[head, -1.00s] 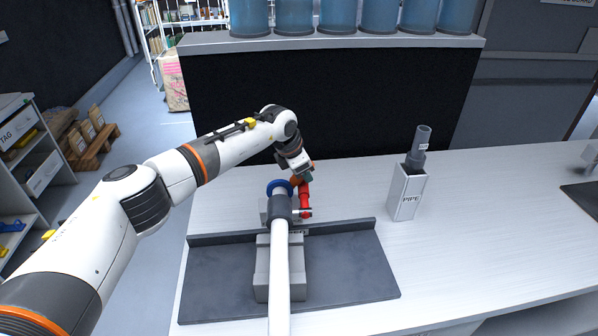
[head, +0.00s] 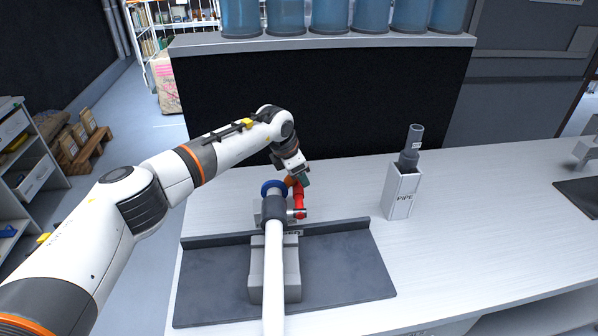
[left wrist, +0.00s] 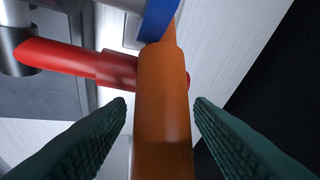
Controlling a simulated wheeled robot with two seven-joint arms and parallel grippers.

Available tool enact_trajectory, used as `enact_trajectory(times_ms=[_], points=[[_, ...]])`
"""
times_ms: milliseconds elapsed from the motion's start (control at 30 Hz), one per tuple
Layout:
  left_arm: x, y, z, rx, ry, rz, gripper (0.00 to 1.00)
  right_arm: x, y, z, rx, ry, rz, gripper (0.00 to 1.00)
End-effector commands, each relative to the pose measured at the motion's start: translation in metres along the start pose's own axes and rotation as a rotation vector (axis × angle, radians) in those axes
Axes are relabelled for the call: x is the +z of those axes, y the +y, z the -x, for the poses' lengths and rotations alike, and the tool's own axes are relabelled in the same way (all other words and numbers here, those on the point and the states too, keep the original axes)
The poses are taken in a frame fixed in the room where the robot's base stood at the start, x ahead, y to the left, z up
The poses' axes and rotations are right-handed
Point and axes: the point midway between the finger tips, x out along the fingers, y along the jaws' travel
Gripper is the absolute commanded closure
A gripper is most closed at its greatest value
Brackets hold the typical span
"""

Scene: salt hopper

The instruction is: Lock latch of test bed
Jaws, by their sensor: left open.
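The test bed (head: 275,278) is a grey block on a dark tray, with a white pipe (head: 274,250) lying along it. A dark collar and a blue ring (head: 273,188) are at the pipe's far end. The red latch arm (head: 299,200) stands just right of the collar; it also shows in the left wrist view (left wrist: 75,62), joined to an orange handle (left wrist: 163,95). My left gripper (head: 300,181) is at the handle from above. Its green fingers (left wrist: 160,120) are open, one on each side of the handle, with gaps visible. My right gripper is not in view.
A grey holder marked PIPE (head: 402,190) with a grey tube in it stands to the right. A black panel with a shelf of blue containers (head: 330,15) rises behind the table.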

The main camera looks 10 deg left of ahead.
Motion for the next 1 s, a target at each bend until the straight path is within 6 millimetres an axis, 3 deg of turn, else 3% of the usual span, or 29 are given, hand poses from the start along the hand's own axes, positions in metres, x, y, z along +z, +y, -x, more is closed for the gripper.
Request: enact_trajectory(times_ms=[167, 600, 800, 1000], points=[[0.000, -0.001, 0.017, -0.002, 0.003, 0.000, 0.52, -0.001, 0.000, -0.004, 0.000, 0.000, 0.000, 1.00], [0.000, -0.001, 0.102, -0.002, 0.001, -0.002, 0.52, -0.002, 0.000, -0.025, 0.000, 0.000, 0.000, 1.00], [-0.001, 0.000, 0.117, 0.000, -0.001, -0.001, 0.52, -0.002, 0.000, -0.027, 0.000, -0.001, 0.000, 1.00], [-0.001, 0.000, 0.119, 0.001, -0.001, -0.001, 0.52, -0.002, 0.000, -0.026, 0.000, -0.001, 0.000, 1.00]])
